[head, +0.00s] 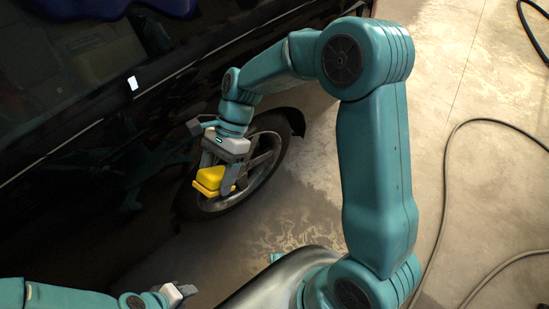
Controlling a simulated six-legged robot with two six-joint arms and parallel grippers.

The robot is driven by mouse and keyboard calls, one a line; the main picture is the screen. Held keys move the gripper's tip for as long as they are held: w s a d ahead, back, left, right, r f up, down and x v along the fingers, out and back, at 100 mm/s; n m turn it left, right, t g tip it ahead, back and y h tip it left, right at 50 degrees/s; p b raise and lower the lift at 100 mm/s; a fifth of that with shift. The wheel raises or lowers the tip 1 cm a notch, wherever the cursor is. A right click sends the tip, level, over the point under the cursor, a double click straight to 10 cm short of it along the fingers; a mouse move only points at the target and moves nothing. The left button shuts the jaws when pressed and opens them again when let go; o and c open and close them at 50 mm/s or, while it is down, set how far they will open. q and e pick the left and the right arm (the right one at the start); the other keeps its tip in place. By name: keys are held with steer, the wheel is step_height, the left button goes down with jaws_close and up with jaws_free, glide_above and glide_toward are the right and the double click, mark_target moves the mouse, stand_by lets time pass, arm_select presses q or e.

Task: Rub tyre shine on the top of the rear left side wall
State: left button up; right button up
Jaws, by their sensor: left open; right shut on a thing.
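The rear left wheel (268,157) stands under the black car's arch, with grey spokes and a dark tyre around them. My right gripper (212,190) is in front of the wheel and shut on a yellow applicator (210,178). The applicator overlaps the left part of the wheel in the picture. I cannot tell whether it touches the tyre. The gripper and applicator hide part of the rim and side wall. My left gripper (181,293) is low in the picture, open and empty, well apart from the wheel.
The glossy black car side (100,180) fills the left of the picture. A grey hose (447,180) curves over the concrete floor (310,190) at the right. A dark cable lies at the top right. The floor right of the wheel is clear.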

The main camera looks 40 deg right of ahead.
steer(key=w+f+m+t+y+b, duration=0.1)
steer(key=w+d+f+m+t+y+b, duration=0.1)
steer(key=f+m, duration=0.1)
steer(key=w+d+f+m+t+y+b, duration=0.1)
steer(key=m+t, duration=0.1)
steer(key=shift+w+f+b, duration=0.3)
steer(key=shift+w, duration=0.05)
steer(key=m+t+h+b, duration=1)
steer(key=m+t+b, duration=0.4)
steer(key=m+t, duration=0.3)
glide_toward(253, 126)
arm_select(q)
step_height(253, 126, down, 20)
arm_select(e)
steer(key=shift+w+f, duration=0.15)
steer(key=shift+w, duration=0.9)
steer(key=shift+w+f, duration=0.1)
steer(key=shift+w, duration=1)
arm_select(q)
steer(key=shift+f+b, duration=0.2)
steer(key=shift+b, duration=0.15)
arm_select(e)
steer(key=shift+w, duration=1.1)
steer(key=shift+a, duration=0.1)
